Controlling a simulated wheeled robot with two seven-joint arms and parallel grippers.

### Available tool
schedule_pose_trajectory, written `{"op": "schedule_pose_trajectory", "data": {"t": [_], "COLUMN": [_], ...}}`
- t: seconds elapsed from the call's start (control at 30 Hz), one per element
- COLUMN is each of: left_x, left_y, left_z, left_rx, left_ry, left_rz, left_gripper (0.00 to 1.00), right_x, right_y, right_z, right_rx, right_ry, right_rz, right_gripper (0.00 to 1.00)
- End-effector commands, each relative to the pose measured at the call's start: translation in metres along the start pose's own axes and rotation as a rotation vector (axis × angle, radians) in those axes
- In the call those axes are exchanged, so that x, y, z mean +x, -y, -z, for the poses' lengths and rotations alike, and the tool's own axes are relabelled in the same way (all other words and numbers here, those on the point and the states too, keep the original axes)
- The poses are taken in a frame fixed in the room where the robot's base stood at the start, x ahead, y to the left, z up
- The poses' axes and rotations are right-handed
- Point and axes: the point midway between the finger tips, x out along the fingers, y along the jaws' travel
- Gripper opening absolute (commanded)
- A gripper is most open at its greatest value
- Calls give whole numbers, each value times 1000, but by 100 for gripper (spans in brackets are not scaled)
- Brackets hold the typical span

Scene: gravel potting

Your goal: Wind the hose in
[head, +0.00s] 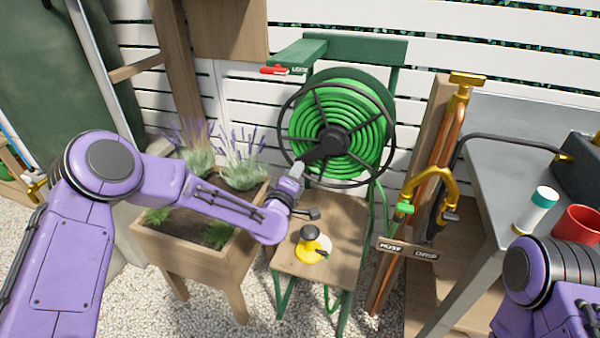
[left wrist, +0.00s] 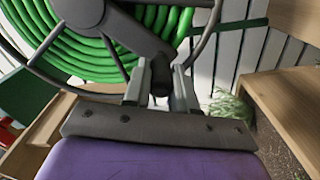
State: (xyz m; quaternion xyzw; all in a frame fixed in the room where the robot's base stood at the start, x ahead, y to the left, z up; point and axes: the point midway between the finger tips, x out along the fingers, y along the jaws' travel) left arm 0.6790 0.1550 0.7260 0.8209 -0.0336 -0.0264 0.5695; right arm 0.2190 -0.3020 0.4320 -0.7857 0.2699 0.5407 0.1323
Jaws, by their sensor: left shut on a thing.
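The hose reel (head: 345,125) holds several coils of bright green hose (head: 362,112) inside a dark round frame, mounted on a green stand. Its dark crank arm (head: 325,147) runs from the hub down to the left. My left gripper (head: 299,170) is at the outer end of the crank. In the left wrist view, the fingers of my left gripper (left wrist: 160,88) are shut on the dark crank handle (left wrist: 160,74), with the green coils behind. A red lock lever (head: 274,70) sits at the stand's upper left. My right arm shows at the lower right; its gripper is out of view.
A yellow and black nozzle-like object (head: 313,246) lies on the wooden seat (head: 340,220) below the reel. A lavender planter (head: 170,240) stands left.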

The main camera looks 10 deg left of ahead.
Motion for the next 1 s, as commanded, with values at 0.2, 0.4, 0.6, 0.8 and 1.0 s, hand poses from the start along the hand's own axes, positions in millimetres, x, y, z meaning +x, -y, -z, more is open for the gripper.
{"op": "schedule_pose_trajectory", "data": {"t": [0.2, 0.4, 0.6, 0.8, 1.0], "left_x": [-2, -2, -2, -2, -2], "left_y": [15, 18, 18, 15, 13], "left_z": [-21, -41, -58, -70, -77], "left_rx": [-205, -387, -541, -654, -718], "left_ry": [-2, 0, 2, 2, 3], "left_rz": [2, 2, 2, 3, 3], "left_gripper": [0, 0, 0, 0, 0], "right_x": [23, 39, 50, 58, 62], "right_y": [2, 4, 5, 6, 6], "right_z": [-10, -16, -21, -24, -26], "right_rx": [0, 0, 0, 0, 0], "right_ry": [0, 0, 0, 0, 0], "right_rz": [0, 1, 1, 1, 0], "right_gripper": [43, 43, 43, 43, 43]}}
